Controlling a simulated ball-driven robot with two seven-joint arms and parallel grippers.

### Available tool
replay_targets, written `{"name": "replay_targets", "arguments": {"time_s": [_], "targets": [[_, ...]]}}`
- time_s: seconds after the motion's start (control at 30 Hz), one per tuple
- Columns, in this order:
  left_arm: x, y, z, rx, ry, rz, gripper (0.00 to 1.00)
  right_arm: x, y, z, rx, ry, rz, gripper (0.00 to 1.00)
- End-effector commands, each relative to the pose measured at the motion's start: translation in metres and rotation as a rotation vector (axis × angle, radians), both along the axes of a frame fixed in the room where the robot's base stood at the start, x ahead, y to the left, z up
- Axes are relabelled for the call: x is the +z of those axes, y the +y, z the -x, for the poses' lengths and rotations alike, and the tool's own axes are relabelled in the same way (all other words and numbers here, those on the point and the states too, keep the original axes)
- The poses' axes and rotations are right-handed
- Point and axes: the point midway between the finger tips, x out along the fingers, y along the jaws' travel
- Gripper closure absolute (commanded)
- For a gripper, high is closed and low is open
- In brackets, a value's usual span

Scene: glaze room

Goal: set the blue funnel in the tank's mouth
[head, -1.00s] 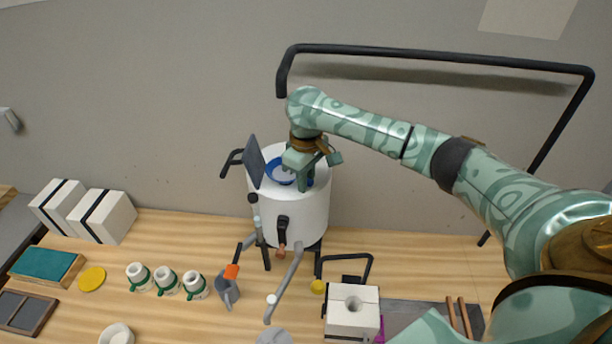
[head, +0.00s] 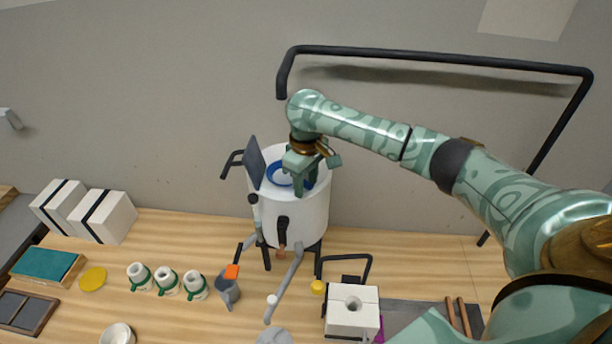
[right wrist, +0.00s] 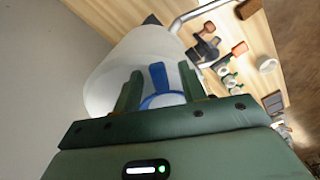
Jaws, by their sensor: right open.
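The white tank (head: 300,215) stands on the bench against the wall. The blue funnel (head: 277,172) is at the tank's top opening, partly hidden by my right gripper (head: 299,190). In the right wrist view the funnel's blue rim and upright tab (right wrist: 158,76) show between the two green fingers (right wrist: 160,95), over the white tank (right wrist: 115,75). My right gripper is open, with its fingers on either side of the funnel. How deep the funnel sits in the mouth is hidden. My left gripper is out of view.
A dark lid (head: 254,162) stands tilted up at the tank's left rim. A grey jug (head: 229,290), several white cups (head: 167,281) and a white block (head: 352,312) are on the bench in front. A black rail (head: 440,56) runs along the wall behind my arm.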

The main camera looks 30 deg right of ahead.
Motion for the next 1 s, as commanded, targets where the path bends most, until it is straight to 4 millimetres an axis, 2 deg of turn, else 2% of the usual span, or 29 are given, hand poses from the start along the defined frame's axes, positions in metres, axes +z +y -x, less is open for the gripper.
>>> {"name": "replay_targets", "arguments": {"time_s": [0.17,0.5,0.63,0.8,1.0], "targets": [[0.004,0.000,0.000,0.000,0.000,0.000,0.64,0.020,0.000,-0.001,0.001,-0.004,0.000,0.59],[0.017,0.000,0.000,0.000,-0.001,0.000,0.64,0.111,-0.001,-0.001,0.000,-0.006,0.002,0.59],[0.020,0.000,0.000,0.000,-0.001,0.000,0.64,0.138,-0.001,0.000,0.000,-0.005,0.001,0.59],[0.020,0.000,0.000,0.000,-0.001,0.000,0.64,0.158,0.000,0.000,-0.001,-0.003,0.001,0.59],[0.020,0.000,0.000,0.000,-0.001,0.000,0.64,0.163,0.000,0.000,0.000,0.000,0.000,0.59]]}}
